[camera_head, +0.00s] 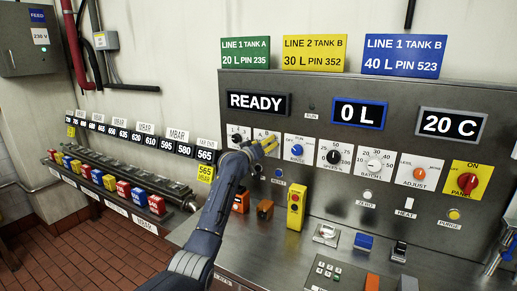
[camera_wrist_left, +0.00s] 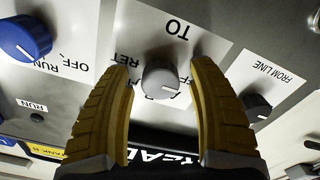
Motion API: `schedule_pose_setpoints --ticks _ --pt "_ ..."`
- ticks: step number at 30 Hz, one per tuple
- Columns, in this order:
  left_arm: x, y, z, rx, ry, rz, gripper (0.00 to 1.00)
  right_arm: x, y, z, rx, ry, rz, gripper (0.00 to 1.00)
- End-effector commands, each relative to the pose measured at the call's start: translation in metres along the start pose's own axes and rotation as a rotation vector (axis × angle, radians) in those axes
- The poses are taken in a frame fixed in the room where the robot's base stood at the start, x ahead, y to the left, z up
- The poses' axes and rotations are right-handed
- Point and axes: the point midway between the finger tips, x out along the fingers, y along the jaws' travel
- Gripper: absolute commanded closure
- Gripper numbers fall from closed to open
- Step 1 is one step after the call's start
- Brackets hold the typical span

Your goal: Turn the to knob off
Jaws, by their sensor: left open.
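The TO knob (camera_wrist_left: 160,79) is a round light-grey knob on a white plate marked TO, upside down in the left wrist view. Other plate lettering includes RET and is partly hidden by the fingers. In the head view my gripper covers the knob. My left gripper (camera_head: 264,148) is at the panel, and its yellow fingers also show in the left wrist view (camera_wrist_left: 162,70). They are open, one on each side of the knob, with a visible gap to it on both sides. A small pale mark shows on the knob's lower right. My right gripper is not in view.
A black FROM LINE knob (camera_wrist_left: 257,106) and a blue RUN/OFF knob (camera_wrist_left: 25,39) flank the TO knob closely. Further right are the speed knob (camera_head: 333,157), batch knob (camera_head: 374,165) and red ON knob (camera_head: 467,183). A yellow pendant box (camera_head: 296,207) stands below the panel controls.

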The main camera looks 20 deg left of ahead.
Motion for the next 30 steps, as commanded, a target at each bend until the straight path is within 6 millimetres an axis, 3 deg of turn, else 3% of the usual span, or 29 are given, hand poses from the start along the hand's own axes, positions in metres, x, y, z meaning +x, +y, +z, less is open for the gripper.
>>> schedule_pose_setpoints --ticks 5,21,30 --pt "-0.015 -0.001 0.001 0.002 0.001 0.000 0.41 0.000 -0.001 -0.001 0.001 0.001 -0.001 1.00" --pt "-0.089 0.000 -0.001 0.002 0.002 0.000 0.41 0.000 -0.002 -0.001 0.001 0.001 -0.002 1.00" --pt "-0.113 0.000 -0.001 0.000 0.002 0.000 0.41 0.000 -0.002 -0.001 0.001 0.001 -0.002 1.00"
